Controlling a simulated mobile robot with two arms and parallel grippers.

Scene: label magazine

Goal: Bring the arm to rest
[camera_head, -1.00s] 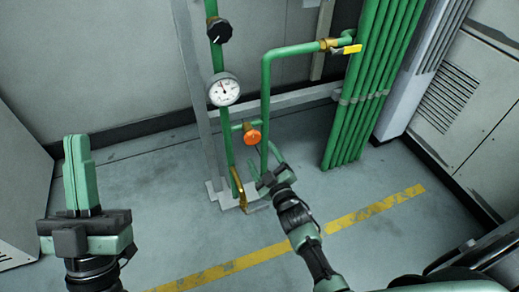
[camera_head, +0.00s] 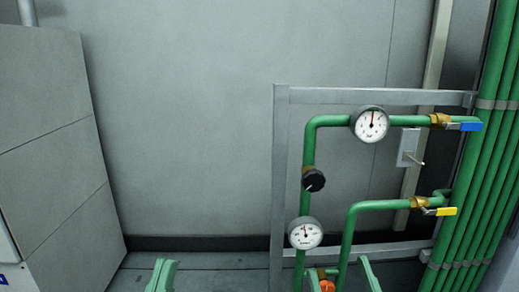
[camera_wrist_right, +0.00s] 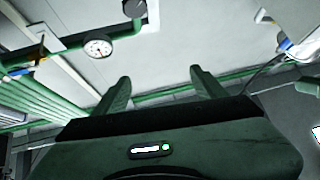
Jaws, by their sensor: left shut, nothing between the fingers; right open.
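My left gripper (camera_head: 162,275) shows only as green fingertips at the bottom edge of the head view, left of the pipe frame. Its fingers are together and empty. My right gripper shows in the head view as a green finger (camera_head: 370,275) at the bottom edge, in front of the lower pipework. In the right wrist view my right gripper (camera_wrist_right: 160,82) is open, with its two green fingers well apart and nothing between them. The rest of both arms is out of the head view.
A grey frame (camera_head: 281,180) carries green pipes, an upper gauge (camera_head: 371,124), a lower gauge (camera_head: 305,233), a black knob (camera_head: 314,180), an orange knob (camera_head: 326,285), a blue valve handle (camera_head: 471,127) and a yellow one (camera_head: 446,211). A grey cabinet (camera_head: 55,150) stands left.

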